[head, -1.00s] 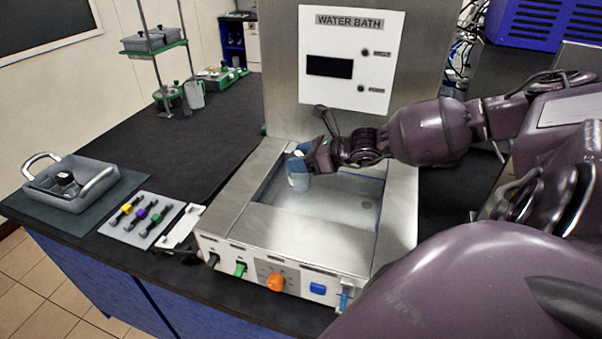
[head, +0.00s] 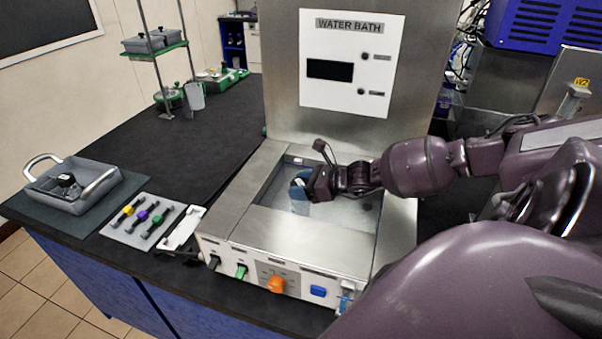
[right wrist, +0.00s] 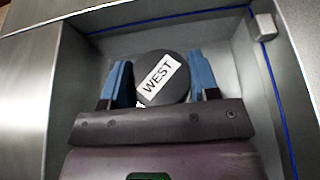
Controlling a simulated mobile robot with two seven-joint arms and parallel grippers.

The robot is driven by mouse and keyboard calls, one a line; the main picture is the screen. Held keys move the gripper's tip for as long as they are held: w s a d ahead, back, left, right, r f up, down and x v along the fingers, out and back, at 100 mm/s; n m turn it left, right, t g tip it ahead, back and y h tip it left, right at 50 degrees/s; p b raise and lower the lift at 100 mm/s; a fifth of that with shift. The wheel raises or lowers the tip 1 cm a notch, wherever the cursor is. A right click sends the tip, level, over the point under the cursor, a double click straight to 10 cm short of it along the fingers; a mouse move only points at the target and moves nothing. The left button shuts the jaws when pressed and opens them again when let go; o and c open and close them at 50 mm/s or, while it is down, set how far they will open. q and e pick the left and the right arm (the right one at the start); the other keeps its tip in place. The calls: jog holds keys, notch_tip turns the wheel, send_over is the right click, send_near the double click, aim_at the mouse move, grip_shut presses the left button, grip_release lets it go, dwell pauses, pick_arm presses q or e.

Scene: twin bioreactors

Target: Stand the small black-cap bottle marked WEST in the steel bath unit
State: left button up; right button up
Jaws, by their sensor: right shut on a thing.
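The small bottle's black cap (right wrist: 178,88), with a white label reading WEST, shows between the blue fingertips of my right gripper (right wrist: 160,85) in the right wrist view. In the head view my right gripper (head: 301,186) is shut on this bottle, low inside the opening of the steel bath unit (head: 300,228). The bottle's pale body (head: 300,207) shows just below the fingers and looks upright. The gripper hides most of it, and I cannot tell whether its base touches the bath floor. My left gripper is out of view.
A grey tray (head: 37,190) with handles holds another black-capped item (head: 67,181) at the left. A pale plate (head: 118,229) with several coloured connectors lies beside the bath. The WATER BATH panel (head: 350,62) stands behind. The bath's right side is clear.

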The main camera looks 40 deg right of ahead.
jog(key=shift+f, duration=0.1)
jog(key=o, duration=1)
jog(key=shift+r, duration=0.2)
jog(key=b+v, duration=0.1)
jog(key=v, duration=1.1)
jog(key=shift+d+f, duration=0.1)
